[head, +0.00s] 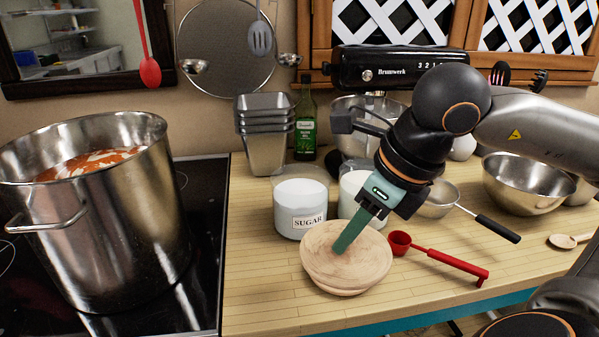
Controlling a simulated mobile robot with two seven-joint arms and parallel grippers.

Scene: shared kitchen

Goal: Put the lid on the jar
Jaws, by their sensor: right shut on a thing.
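The round wooden lid (321,260) is in front of the jars in the head view. My right gripper (350,236) comes down from the upper right and is shut on the lid; its green finger lies across the lid's top. Whether the lid's underside touches the counter is hard to tell. A clear jar labelled SUGAR (300,208) stands just behind and left of the lid, with white contents and no lid on it. A second clear jar (352,187) with white contents stands to its right, partly hidden by my gripper. My left gripper is out of view.
A red measuring scoop (440,257) lies right of the lid. A strainer with a black handle (497,229) and metal bowls (522,188) are farther right. Stacked tins (264,140) and a green bottle (305,125) stand behind the jars. A large pot (105,220) is at left.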

